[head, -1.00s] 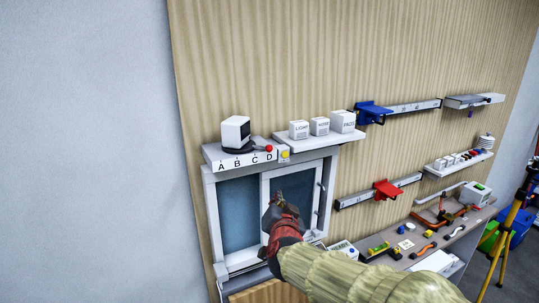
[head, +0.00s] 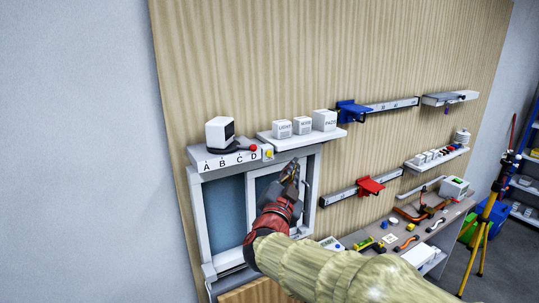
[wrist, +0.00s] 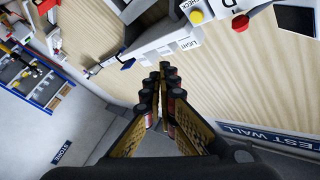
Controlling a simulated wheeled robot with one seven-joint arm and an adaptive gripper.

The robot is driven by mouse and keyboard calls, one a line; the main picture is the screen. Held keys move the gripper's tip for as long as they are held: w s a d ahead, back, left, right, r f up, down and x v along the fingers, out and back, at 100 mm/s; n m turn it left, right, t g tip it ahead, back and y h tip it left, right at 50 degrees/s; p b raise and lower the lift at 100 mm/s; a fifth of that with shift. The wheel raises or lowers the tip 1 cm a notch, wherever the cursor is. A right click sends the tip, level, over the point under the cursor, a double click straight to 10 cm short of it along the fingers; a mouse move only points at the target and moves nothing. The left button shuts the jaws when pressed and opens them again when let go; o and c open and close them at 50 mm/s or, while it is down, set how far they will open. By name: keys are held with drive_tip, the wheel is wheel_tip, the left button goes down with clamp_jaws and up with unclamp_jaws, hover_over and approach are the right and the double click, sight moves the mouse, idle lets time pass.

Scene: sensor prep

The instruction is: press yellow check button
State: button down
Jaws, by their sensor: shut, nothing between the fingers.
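The yellow check button (head: 268,152) sits at the right end of the grey shelf ledge marked A to D, above the window. It also shows at the top of the wrist view (wrist: 196,17), beside a CHECK label. My gripper (head: 292,167) is in front of the upper right part of the window, a little below and right of the button, and apart from it. In the wrist view its fingers (wrist: 167,70) are together with nothing between them.
A red button (head: 253,147) sits just left of the yellow one, also visible in the wrist view (wrist: 240,22). A white shelf (head: 300,138) with several white boxes juts out close to the right. A white device (head: 220,132) stands on the lettered ledge (head: 205,165).

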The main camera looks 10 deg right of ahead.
drive_tip(key=p, duration=0.2)
approach(277, 148)
drive_tip(key=w+d, duration=0.3)
drive_tip(key=shift+w+r, duration=0.2)
drive_tip(key=shift+w, duration=0.25)
drive_tip(key=shift+b, duration=0.3)
idle(0.8)
drive_tip(key=shift+w+a, duration=0.1)
drive_tip(key=shift+w, duration=0.3)
drive_tip(key=shift+w+a, duration=0.1)
drive_tip(key=shift+w, duration=0.25)
idle(0.6)
drive_tip(key=shift+s, duration=0.1)
drive_tip(key=shift+s+d+b, duration=0.25)
drive_tip(key=shift+s+b, duration=0.25)
drive_tip(key=shift+s, duration=0.15)
drive_tip(key=shift+s, duration=0.1)
